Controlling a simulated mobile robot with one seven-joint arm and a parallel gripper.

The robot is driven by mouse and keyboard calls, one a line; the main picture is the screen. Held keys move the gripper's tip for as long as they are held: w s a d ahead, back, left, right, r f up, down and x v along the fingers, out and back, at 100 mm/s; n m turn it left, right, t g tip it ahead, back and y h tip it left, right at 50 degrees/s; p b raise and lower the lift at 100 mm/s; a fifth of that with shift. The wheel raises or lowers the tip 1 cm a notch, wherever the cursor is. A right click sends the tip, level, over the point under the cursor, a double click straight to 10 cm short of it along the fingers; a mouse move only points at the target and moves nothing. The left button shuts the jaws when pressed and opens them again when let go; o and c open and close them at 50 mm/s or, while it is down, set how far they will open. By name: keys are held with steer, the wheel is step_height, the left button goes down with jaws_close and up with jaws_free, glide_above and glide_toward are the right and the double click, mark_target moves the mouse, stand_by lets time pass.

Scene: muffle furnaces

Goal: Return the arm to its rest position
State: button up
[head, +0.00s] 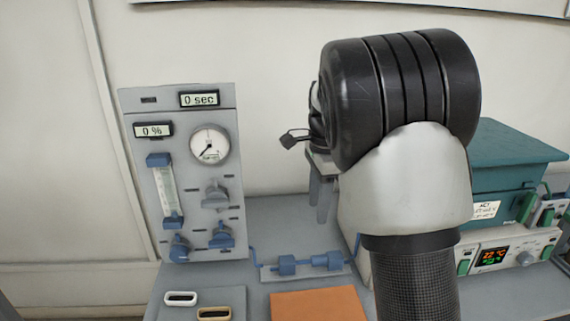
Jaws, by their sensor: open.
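My arm, with a black ribbed joint (400,95) and a white link (405,185), rises in the right middle of the head view. My gripper (321,205) shows only partly, just left of the white link. Its grey fingers point down above the bench, and nothing is seen between them. The rest of the gripper is hidden behind my arm.
A grey gas panel (190,240) with gauge and displays stands at left. A teal-topped furnace (515,150) stands at right, partly hidden by my arm.

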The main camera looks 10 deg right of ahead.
steer(key=s+r+n+t+y, duration=0.1)
steer(key=s+r+n, duration=0.3)
steer(key=s, duration=0.2)
steer(key=s+r+n+t, duration=0.1)
steer(key=s+r+n, duration=0.3)
steer(key=s, duration=0.3)
steer(key=s+a+f+n+t+h, duration=0.1)
steer(key=s+f+n+t, duration=0.15)
steer(key=s+n, duration=0.9)
step_height(320, 180, up, 20)
steer(key=s+m+p, duration=0.2)
steer(key=p, duration=1.7)
steer(key=shift+f+t, duration=0.15)
steer(key=shift+t, duration=0.2)
steer(key=shift+s+a+m, duration=0.1)
steer(key=shift+m, duration=0.15)
